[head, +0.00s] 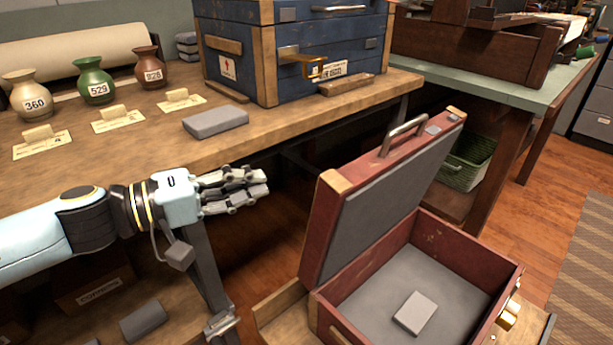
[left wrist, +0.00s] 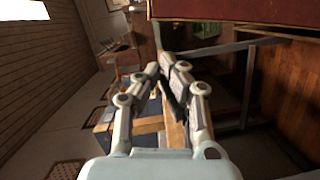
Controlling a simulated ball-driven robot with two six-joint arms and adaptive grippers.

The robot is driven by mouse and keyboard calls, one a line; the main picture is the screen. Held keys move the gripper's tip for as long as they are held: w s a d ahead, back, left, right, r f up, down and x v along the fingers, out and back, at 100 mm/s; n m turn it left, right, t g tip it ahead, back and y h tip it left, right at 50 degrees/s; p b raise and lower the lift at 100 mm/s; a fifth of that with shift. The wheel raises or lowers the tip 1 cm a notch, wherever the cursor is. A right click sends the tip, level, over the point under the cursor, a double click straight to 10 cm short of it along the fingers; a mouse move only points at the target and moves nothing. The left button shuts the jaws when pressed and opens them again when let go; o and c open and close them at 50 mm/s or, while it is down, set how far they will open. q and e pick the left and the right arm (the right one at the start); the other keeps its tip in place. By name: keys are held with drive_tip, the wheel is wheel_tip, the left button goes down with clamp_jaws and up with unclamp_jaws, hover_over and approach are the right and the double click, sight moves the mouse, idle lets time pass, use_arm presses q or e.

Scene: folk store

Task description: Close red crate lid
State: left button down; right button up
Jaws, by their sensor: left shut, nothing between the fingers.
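The red crate (head: 420,285) stands open at the lower right of the head view, with a grey lining and a small grey block (head: 415,313) inside. Its red lid (head: 380,195) is raised and tilted back to the left, with a metal handle on its top edge. My left gripper (head: 266,182) is shut and empty, to the left of the lid and apart from it, beside the table's front edge. In the left wrist view the gripper (left wrist: 172,72) points forward, and a dark red surface, likely the crate lid (left wrist: 235,12), crosses the top. My right gripper is not seen.
A wooden table (head: 270,140) holds vases, tags, a grey block (head: 215,122) and a blue chest (head: 290,50). A green basket (head: 467,160) sits under the green-topped table (head: 500,85) at the right. Open floor lies right of the crate.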

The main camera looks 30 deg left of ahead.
use_arm(q)
drive_tip(key=p+x, duration=0.1)
drive_tip(key=x, duration=0.9)
drive_tip(key=shift+d+r+p, duration=0.3)
drive_tip(key=shift+r+p, duration=0.05)
drive_tip(key=shift+r, duration=0.45)
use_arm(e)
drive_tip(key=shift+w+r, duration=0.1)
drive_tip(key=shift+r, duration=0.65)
use_arm(q)
drive_tip(key=shift+s, duration=0.2)
